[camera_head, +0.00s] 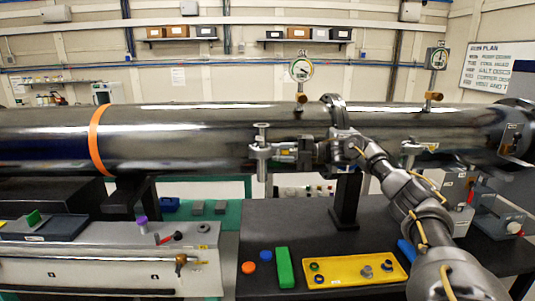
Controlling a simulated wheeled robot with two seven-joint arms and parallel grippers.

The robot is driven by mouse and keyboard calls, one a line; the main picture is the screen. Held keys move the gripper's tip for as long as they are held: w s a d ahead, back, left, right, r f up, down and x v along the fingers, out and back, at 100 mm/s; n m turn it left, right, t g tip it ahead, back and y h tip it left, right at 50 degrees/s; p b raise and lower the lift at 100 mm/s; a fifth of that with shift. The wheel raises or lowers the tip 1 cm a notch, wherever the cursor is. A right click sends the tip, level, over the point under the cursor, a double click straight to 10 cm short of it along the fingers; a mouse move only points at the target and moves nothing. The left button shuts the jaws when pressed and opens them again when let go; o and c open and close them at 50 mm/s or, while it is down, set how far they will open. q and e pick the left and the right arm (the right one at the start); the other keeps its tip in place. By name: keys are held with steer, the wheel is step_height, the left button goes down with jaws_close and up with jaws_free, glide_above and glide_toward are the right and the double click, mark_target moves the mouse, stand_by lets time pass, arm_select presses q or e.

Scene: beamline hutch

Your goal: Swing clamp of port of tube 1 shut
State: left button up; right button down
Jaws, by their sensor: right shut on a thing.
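A long dark steel tube (200,140) runs across the view, with an orange band (97,141) at its left part. A metal port clamp (262,150) with an upright pin sits on the tube's near side, left of the middle. My right gripper (289,152) reaches in from the right, level with this clamp, and is shut on its right-hand part. The jaws hide most of what they hold, and I cannot tell how far the clamp is swung. A second port fitting (411,149) is farther right, beyond my right arm. My left gripper is not in view.
A black bench (258,223) below holds a yellow tray (346,285) with small parts, a green block (284,267) and an orange cap (248,267). A dark support post (346,200) stands under the tube. Gauges (301,69) rise above it.

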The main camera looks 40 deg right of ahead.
steer(key=shift+d+r, duration=0.1)
steer(key=shift+r, duration=0.05)
steer(key=c, duration=1.4)
jaws_free()
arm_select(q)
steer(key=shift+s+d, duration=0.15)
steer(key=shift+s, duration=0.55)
arm_select(e)
steer(key=shift+w, duration=0.15)
steer(key=shift+s+d+f, duration=0.2)
arm_select(q)
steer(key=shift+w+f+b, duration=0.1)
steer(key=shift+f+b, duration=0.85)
steer(key=shift+b, duration=0.05)
arm_select(e)
steer(key=v, duration=0.7)
steer(key=shift+r, duration=0.1)
